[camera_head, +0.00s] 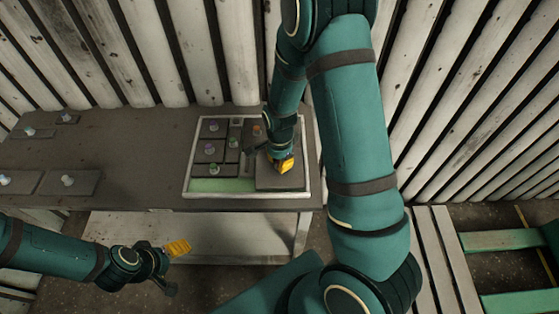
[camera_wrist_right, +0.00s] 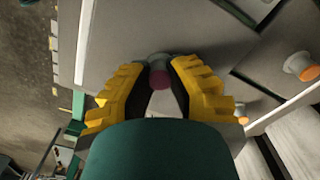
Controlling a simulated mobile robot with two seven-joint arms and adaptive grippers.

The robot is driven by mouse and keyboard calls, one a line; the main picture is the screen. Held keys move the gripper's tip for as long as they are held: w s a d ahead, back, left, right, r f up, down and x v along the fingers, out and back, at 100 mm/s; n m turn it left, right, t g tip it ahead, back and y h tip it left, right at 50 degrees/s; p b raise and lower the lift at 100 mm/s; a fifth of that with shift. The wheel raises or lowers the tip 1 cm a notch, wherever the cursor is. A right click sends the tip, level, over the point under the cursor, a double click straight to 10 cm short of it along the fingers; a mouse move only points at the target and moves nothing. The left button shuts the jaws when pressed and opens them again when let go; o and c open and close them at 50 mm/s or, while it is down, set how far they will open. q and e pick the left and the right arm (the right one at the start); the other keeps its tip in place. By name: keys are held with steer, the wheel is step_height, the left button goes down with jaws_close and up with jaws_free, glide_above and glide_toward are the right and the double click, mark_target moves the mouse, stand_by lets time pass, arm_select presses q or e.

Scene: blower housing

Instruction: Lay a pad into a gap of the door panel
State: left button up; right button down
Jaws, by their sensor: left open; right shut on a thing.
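The door panel (camera_head: 187,176) is a pale-rimmed frame on the table. Several grey pads with coloured knobs lie in it, and a bare green strip (camera_head: 222,185) shows at its front left. My right gripper (camera_head: 284,161) is over the panel's right part, at a large grey pad (camera_head: 278,182). In the right wrist view its yellow fingers (camera_wrist_right: 158,85) are closed around the knob (camera_wrist_right: 160,70) of the pad (camera_wrist_right: 210,30). I cannot tell whether this pad rests fully flat. My left gripper (camera_head: 175,268) is open and empty, in front of the table.
Loose grey pads with pale knobs lie on the table (camera_head: 135,160) at the left, including one near the front edge (camera_head: 70,183). The table between them and the panel is clear. A slatted wall stands behind. Green-topped benches (camera_head: 505,240) are at the right.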

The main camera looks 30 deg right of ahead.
steer(key=shift+f+b, duration=0.5)
steer(key=shift+f, duration=0.15)
stand_by(0.8)
steer(key=shift+c, duration=1.7)
jaws_free()
steer(key=shift+r, duration=0.1)
step_height(320, 180, up, 5)
steer(key=p, duration=0.4)
steer(key=shift+r+p, duration=0.5)
steer(key=shift+r, duration=0.45)
steer(key=shift+s+f, duration=0.1)
steer(key=shift+s, duration=0.05)
